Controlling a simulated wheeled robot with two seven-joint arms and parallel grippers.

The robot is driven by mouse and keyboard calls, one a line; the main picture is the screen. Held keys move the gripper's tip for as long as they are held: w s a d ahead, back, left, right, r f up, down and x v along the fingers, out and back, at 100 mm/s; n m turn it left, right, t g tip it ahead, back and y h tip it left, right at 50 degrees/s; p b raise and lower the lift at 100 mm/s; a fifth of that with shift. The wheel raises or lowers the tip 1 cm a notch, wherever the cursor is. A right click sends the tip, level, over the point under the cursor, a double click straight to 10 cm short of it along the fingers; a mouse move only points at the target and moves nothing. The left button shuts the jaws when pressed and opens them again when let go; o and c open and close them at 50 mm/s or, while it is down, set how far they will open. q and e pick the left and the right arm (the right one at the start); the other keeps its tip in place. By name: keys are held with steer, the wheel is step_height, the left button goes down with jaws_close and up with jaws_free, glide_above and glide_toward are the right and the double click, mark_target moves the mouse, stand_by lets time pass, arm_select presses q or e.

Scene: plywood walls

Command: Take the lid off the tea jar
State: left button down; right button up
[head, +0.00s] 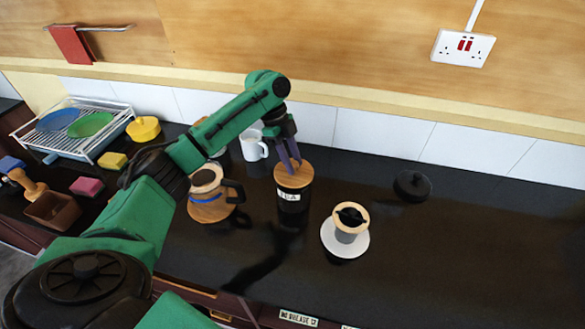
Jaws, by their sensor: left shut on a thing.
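The tea jar (291,204) is a dark, upright cylinder with a white "TEA" label, standing on the black counter. Its round wooden lid (303,178) sits at its top. My left gripper (290,167) comes down from above with its fingertips at the lid and is shut on it. The fingers hide part of the lid's top, including any knob. I cannot tell whether there is a gap between lid and jar. My right gripper is not in view.
A coffee maker with a dark handle (232,190) and a white mug (253,146) stand close left of the jar. A black round object (412,185) lies further right. The counter's right side is clear.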

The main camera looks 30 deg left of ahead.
arm_select(q)
step_height(320, 180, up, 10)
steer(key=f+b, duration=0.1)
steer(key=b, duration=0.1)
step_height(320, 180, up, 9)
steer(key=p, duration=0.2)
glide_above(293, 163)
steer(key=shift+a, duration=0.15)
